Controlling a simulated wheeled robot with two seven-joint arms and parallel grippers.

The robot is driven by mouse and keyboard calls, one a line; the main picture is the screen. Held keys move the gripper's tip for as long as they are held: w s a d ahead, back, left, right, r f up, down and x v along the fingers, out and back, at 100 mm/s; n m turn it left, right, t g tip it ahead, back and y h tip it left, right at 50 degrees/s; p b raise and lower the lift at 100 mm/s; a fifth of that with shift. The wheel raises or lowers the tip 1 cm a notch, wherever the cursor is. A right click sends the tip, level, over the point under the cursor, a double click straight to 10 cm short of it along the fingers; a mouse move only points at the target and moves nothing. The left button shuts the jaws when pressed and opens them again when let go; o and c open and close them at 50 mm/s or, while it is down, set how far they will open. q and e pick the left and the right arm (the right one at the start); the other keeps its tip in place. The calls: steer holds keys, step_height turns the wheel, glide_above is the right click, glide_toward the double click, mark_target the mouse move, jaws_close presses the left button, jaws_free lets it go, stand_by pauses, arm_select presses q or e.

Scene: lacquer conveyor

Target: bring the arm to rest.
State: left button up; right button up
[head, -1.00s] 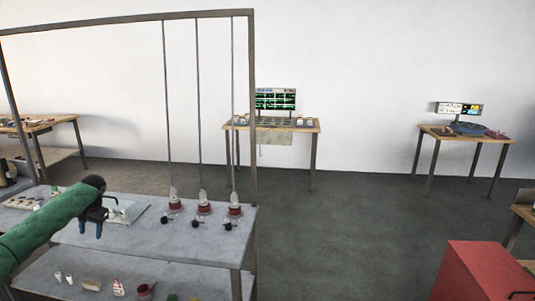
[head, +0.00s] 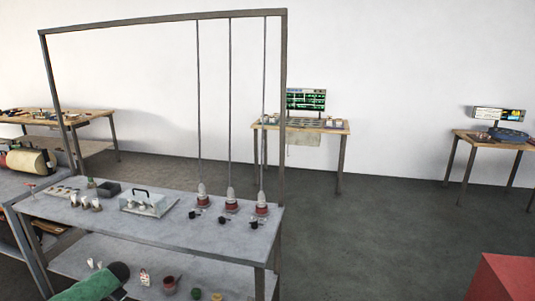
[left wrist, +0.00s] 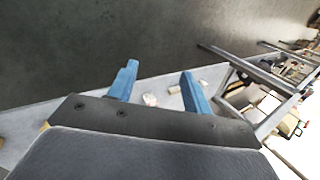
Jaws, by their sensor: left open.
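My left arm, with its green sleeve (head: 90,287), enters the head view at the bottom left edge, low in front of the workbench. Its gripper is mostly cut off or hidden there. In the left wrist view, my left gripper (left wrist: 158,80) has two blue fingers spread apart with nothing between them. Beyond the fingers, a pale surface with small blurred items shows. My right gripper is in neither view.
A grey workbench (head: 190,237) with an upright metal frame stands ahead. It bears several hanging red-and-white tools (head: 231,203), a clear box with a black handle (head: 148,202) and small parts. A red cabinet (head: 505,277) is at lower right. Open floor (head: 370,235) lies between.

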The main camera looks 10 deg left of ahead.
arm_select(q)
steer(key=s+f+m+t, duration=0.15)
steer(key=s+f, duration=0.35)
steer(key=s, duration=0.5)
steer(key=s+a+f+m+y, duration=0.15)
steer(key=s+f, duration=0.35)
steer(key=s, duration=0.5)
steer(key=s+f+m+t, duration=0.1)
steer(key=s+f+m, duration=0.3)
steer(key=s, duration=0.6)
steer(key=s+d+f+n+h, duration=0.1)
steer(key=s+d+f, duration=0.3)
steer(key=d, duration=0.5)
steer(key=s+d+f+n+g+h, duration=0.1)
steer(key=d+f+n+h, duration=0.1)
steer(key=d+f, duration=0.6)
steer(key=s+d+f+n+h, duration=0.1)
steer(key=s+d+f, duration=0.25)
steer(key=d, duration=0.65)
steer(key=d+f+n+h, duration=0.1)
steer(key=d+f+h, duration=0.1)
steer(key=d, duration=1.4)
steer(key=s+d+f+n+h, duration=0.1)
steer(key=d+f+h, duration=0.1)
steer(key=d, duration=1.4)
steer(key=shift+s+f, duration=0.15)
steer(key=shift+f, duration=0.3)
